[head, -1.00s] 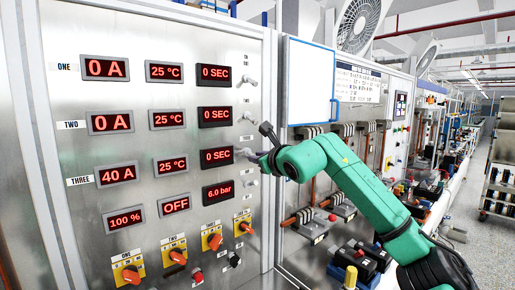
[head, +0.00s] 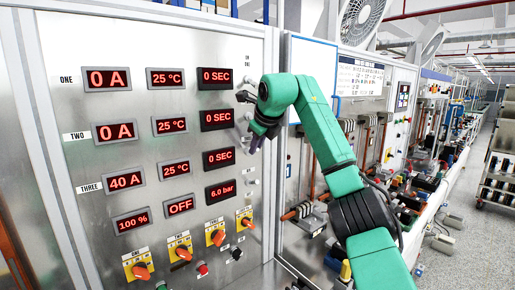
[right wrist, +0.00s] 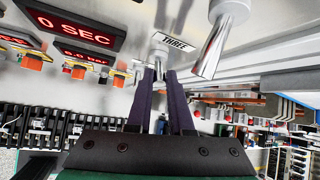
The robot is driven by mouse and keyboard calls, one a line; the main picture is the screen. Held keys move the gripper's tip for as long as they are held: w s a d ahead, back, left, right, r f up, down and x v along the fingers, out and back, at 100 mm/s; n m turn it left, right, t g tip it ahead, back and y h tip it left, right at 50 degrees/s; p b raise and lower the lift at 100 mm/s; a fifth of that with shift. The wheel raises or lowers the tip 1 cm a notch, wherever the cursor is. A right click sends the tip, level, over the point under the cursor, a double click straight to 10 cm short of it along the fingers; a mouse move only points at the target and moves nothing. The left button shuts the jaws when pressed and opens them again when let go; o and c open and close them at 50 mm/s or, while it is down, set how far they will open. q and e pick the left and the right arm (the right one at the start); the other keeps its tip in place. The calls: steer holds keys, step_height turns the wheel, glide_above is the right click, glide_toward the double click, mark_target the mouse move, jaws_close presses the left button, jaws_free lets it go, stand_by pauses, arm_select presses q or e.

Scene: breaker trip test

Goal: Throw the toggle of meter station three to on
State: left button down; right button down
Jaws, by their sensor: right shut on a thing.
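Meter station three is the row marked THREE (head: 88,187) on the steel panel in the head view. Its displays read 40 A (head: 125,180), 25 °C (head: 176,169) and 0 SEC (head: 219,158). My right gripper (head: 257,143) is at the right end of this row and hides its toggle there. In the right wrist view the toggle (right wrist: 159,46) shows beside a THREE label, with my purple right fingers (right wrist: 160,76) closed on its end. A larger metal toggle (right wrist: 222,38) stands apart, right of the fingers. My left gripper is out of view.
Stations one (head: 66,79) and two (head: 77,136) sit above, both at 0 A. Orange rotary knobs (head: 215,236) on yellow plates line the panel's lower part. A white board (head: 311,80) and breaker benches stand right of the panel, behind my right arm.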

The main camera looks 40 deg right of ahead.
stand_by(0.4)
steer(key=c, duration=0.8)
jaws_free()
steer(key=shift+w, duration=0.1)
steer(key=b+v, duration=0.1)
steer(key=v, duration=1.3)
steer(key=shift+r, duration=0.3)
